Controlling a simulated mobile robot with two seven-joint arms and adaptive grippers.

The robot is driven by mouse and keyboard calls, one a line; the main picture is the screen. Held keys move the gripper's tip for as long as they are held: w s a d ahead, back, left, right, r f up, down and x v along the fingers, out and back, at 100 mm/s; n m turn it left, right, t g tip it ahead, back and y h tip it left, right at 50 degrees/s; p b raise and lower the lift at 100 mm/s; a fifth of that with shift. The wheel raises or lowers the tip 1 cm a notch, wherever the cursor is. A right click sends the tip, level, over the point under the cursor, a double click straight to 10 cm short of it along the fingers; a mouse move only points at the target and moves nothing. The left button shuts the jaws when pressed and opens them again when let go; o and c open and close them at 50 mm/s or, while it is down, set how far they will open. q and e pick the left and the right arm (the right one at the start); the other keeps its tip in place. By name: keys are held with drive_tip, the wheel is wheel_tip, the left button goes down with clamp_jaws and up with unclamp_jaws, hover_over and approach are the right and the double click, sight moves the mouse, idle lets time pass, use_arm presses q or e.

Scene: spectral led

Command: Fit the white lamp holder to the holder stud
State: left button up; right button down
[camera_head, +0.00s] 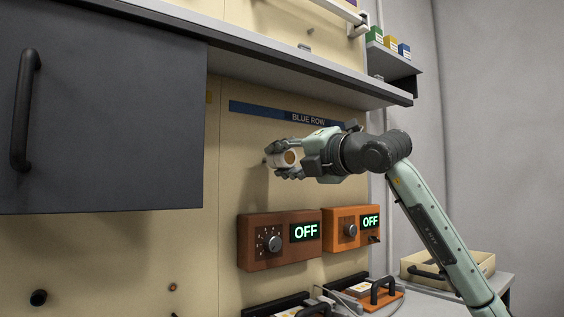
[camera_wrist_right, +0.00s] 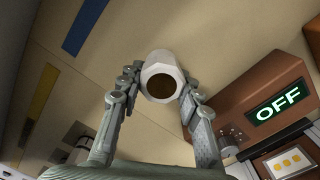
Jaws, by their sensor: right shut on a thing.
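The white lamp holder (camera_head: 279,160) is between the fingertips of my right gripper (camera_head: 283,160), in front of the beige wall panel and below the blue strip. In the right wrist view the white holder (camera_wrist_right: 160,60) shows a round brown opening facing the camera, with a finger of my gripper (camera_wrist_right: 155,92) on each side. A small dark tip (camera_head: 265,161) shows just left of the holder by the panel; I cannot tell whether it is the holder stud or a fingertip. The contact between holder and stud is hidden. My left gripper is not in view.
Two control boxes, a brown one (camera_head: 249,246) and an orange one (camera_head: 338,220), sit below, both reading OFF. A grey shelf (camera_head: 300,74) runs above the gripper. A dark cabinet (camera_head: 110,110) juts out at left. A beige tray (camera_head: 470,262) stands at lower right.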

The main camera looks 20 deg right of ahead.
sight(272, 161)
drive_tip(key=shift+w, duration=0.2)
drive_tip(key=shift+p+x, duration=0.35)
drive_tip(key=shift+x, duration=1)
drive_tip(key=shift+a, duration=0.1)
idle(0.5)
drive_tip(key=shift+w, duration=0.2)
drive_tip(key=c, duration=1)
unclamp_jaws()
drive_tip(key=shift+s, duration=0.1)
